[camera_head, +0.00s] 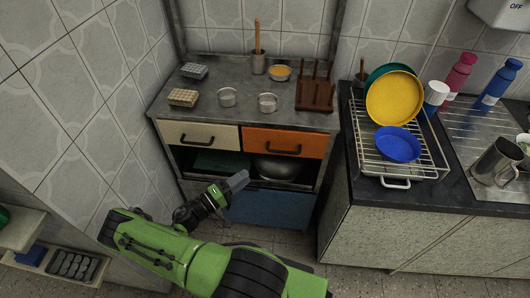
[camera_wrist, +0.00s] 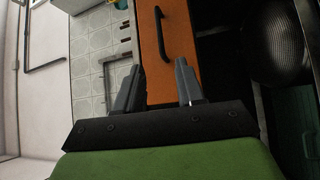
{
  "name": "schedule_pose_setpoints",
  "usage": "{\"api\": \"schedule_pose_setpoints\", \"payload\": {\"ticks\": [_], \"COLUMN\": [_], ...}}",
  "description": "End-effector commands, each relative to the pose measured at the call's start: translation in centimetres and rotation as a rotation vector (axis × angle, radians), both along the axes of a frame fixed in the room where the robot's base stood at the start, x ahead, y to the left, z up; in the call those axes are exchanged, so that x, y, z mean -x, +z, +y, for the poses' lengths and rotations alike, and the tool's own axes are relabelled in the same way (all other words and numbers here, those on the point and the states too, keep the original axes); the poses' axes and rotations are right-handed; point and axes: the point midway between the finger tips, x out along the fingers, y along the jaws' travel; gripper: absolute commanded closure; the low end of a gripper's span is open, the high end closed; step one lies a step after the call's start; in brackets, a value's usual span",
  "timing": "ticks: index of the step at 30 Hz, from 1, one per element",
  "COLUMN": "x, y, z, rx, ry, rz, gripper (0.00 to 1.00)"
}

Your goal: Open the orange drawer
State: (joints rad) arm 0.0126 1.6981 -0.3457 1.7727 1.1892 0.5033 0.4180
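The orange drawer (camera_head: 308,144) is at the right of the steel cabinet's drawer row. It looks shut, with its front in line with the cream drawer. Its dark bar handle (camera_head: 277,151) is across the front. My gripper (camera_head: 240,180) is in front of the cabinet, below and to the left of the orange drawer. In the wrist view the orange drawer (camera_wrist: 180,65) appears on its side, beyond my gripper (camera_wrist: 158,65). The two grey fingers are apart with nothing between them. The handle (camera_wrist: 161,32) lies beyond the fingertips, not touched.
The cream drawer (camera_head: 198,135) is to the left. An open shelf below holds a steel bowl (camera_head: 278,168). Jars, a wooden rack (camera_head: 316,92) and small boxes stand on the cabinet top (camera_head: 235,112). A counter with a dish rack (camera_head: 385,165) stands at the right.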

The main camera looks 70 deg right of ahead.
Motion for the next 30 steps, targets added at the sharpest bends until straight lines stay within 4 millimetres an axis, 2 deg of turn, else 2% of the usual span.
{"api": "schedule_pose_setpoints", "payload": {"ticks": [12, 18, 22, 29, 30], "x": [5.5, 7.6, 8.1, 8.1, 8.1], "y": [1.3, 1.9, 2.0, 2.1, 2.1], "z": [-8.2, -11.6, -12.5, -12.6, -12.6], "rx": [-0.001, 0.0, -0.002, -0.003, -0.003], "ry": [-0.008, -0.005, -0.003, -0.002, -0.002], "rz": [-0.002, -0.002, -0.002, -0.002, -0.002], "gripper": [0.62, 0.62, 0.62, 0.62, 0.65]}}
